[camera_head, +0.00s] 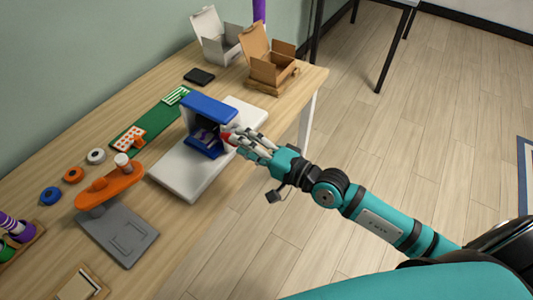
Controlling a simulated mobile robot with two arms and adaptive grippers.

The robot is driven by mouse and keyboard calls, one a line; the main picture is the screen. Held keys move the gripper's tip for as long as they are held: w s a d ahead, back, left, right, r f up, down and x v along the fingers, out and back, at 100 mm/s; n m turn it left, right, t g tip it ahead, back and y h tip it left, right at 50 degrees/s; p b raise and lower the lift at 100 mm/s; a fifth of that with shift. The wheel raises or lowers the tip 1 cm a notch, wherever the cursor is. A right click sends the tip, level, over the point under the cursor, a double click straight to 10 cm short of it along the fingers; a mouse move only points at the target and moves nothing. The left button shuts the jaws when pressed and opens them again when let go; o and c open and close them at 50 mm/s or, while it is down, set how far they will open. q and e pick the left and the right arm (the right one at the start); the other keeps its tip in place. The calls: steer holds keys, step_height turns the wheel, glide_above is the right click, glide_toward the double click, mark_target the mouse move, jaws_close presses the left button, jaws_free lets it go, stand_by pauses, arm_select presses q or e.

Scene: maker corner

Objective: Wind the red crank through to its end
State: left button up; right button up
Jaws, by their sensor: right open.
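The red crank (228,136) shows as a small red patch on the right side of a blue device (207,107). The device stands on a white base (187,182) on the wooden table. My right gripper (239,137) is at the crank, with its fingers around or just beside the red part. The gripper is open, and its fingers hide most of the crank. I cannot tell whether they touch it. My left gripper is not in view.
An orange machine (110,186) on a grey base stands at the front left. Several tape rolls, a green mat (150,122) and a black box (199,76) lie behind. Open cardboard boxes (271,68) stand at the far end.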

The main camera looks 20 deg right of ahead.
steer(key=v, duration=0.9)
steer(key=shift+f, duration=0.1)
steer(key=shift+c, duration=0.2)
